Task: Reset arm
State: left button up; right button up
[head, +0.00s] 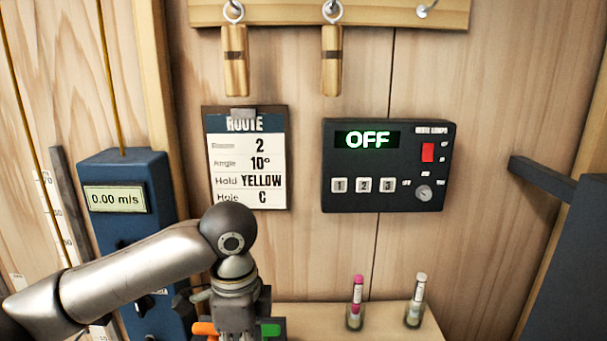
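My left arm comes in from the lower left, and its wrist bends downward in front of the wall. My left gripper (238,318) points down at the bottom edge of the head view. Its fingertips are not clearly visible, so I cannot tell whether it is open or holds anything. An orange piece (205,328) and a green piece (271,330) show on either side of it; I cannot tell whether it touches them. My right gripper is not in view.
A blue box (125,170) reads 0.00 m/s. A route card (247,160) and a black control panel (385,190) reading OFF are on the wall. A shelf (385,325) holds two small tubes (355,310) (414,310). Two wooden blocks (235,75) (331,75) hang above.

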pick_arm(q)
jog(key=s+d+f+n+t+h, duration=0.1)
jog(key=s+d+f+n+h, duration=0.25)
jog(key=f, duration=0.35)
jog(key=s+d+f+n+t+h, duration=0.15)
jog(key=s+d+f, duration=0.25)
jog(key=f, duration=0.4)
jog(key=s+a+f+n+y, duration=0.2)
jog(key=s+a+f+n, duration=0.35)
jog(key=a, duration=0.35)
jog(key=s+a+f+n+y, duration=0.3)
jog(key=s+a+f+n, duration=0.3)
jog(key=a, duration=0.4)
jog(key=s+f, duration=0.3)
jog(key=f, duration=2.3)
jog(key=s+a+f+g, duration=0.1)
jog(key=s+a+f, duration=0.1)
jog(key=s+f, duration=1.3)
jog(key=shift+s+a+f+m+b, duration=0.25)
jog(key=shift+s+m+b, duration=0.15)
jog(key=shift+s, duration=0.25)
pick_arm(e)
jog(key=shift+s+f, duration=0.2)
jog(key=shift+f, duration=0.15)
